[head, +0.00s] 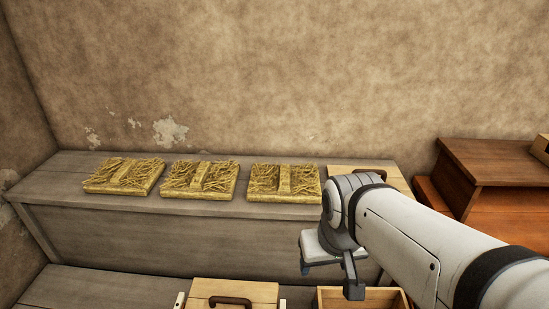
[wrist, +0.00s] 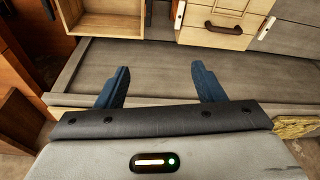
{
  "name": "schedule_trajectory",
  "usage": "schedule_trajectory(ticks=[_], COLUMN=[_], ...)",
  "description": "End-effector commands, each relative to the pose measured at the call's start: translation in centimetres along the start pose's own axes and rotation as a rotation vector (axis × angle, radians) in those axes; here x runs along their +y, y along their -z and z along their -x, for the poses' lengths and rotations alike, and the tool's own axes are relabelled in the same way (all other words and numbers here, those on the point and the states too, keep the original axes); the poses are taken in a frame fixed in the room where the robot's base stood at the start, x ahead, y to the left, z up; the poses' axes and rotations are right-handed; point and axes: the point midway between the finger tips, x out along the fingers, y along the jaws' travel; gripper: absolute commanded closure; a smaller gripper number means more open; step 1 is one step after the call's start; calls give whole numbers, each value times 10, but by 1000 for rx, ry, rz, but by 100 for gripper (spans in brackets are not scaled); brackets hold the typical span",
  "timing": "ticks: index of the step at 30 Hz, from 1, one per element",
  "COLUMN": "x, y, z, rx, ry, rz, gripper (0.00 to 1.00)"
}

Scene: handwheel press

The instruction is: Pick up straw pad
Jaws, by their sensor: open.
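Three straw pads lie in a row on the grey wooden bench (head: 70,178): a left pad (head: 124,176), a middle pad (head: 200,180) and a right pad (head: 284,183). Each is a flat yellow block of straw with a raised band across it. My gripper (wrist: 161,82) is open in the wrist view, with nothing between its two blue fingers. In the head view, the end of my arm is in front of the bench, right of the right pad and apart from it. A straw edge (wrist: 294,127) shows at the right of the wrist view, mostly hidden by my gripper body.
A wooden box with a dark handle (head: 232,294) and an open wooden box (head: 362,297) are below, in front of the bench. A pale board (head: 345,170) lies at the bench's right end, partly behind my arm. A brown cabinet (head: 500,160) stands at the right.

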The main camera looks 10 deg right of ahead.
Motion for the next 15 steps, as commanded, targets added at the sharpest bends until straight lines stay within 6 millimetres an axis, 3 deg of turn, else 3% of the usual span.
schedule_trajectory(ticks=[5,11,15], x=[9,11,9], y=[49,146,213], z=[0,-12,-33], rx=[22,79,123], ry=[-17,-47,-61], rz=[-24,-69,-99], gripper=[38,38,38])
